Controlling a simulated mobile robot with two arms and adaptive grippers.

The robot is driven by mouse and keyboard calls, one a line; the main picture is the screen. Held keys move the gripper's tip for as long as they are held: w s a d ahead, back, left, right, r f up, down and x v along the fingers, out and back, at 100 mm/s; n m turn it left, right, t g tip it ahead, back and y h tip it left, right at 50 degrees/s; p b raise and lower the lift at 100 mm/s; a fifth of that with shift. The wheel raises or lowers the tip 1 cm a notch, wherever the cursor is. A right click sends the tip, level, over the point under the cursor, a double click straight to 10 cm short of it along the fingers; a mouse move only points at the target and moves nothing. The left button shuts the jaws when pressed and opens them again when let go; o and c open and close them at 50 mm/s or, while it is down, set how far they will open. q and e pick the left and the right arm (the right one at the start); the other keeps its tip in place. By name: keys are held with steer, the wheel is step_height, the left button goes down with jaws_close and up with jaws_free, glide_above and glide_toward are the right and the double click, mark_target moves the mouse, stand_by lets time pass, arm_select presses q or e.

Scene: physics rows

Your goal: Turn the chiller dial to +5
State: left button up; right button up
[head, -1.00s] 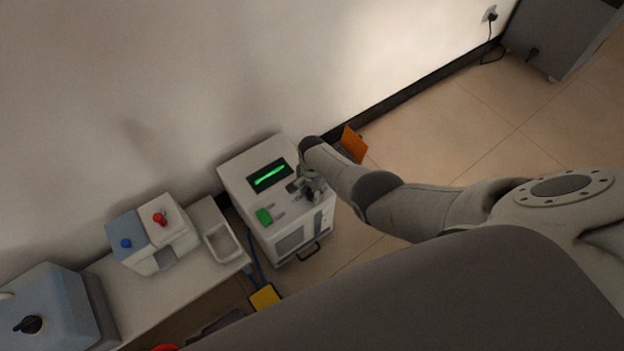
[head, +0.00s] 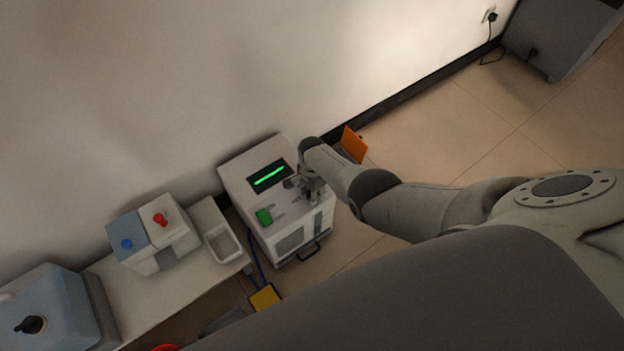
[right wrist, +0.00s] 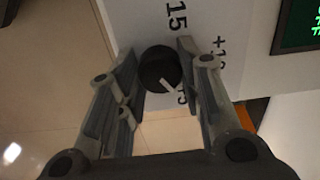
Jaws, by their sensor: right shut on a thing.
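The chiller (head: 288,222) is a white box against the wall with a lit green display (head: 269,176) on its sloped top. Its dial (right wrist: 160,69) is a black round knob with a white pointer line. The pointer aims toward the lower right, at a label partly hidden by a finger; only its end, like a 5, shows. Labels reading 15 and what looks like +1 with a cut-off digit also show. My right gripper (head: 311,187) is over the panel; in the right wrist view its fingers (right wrist: 160,58) are shut on the dial from both sides. My left gripper is out of view.
A green switch (head: 264,216) sits on the panel left of my gripper. Left of the chiller are a white tray (head: 222,243), a box with red and blue knobs (head: 152,236), and a blue-grey unit (head: 52,300). An orange object (head: 353,144) is behind the arm.

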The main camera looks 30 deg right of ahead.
steer(key=o, duration=1)
steer(key=shift+w+d+r, duration=0.1)
steer(key=shift+d, duration=0.05)
steer(key=shift+c, duration=0.2)
steer(key=shift+o, duration=0.5)
steer(key=shift+r, duration=0.6)
step_height(320, 180, up, 11)
steer(key=shift+f, duration=0.15)
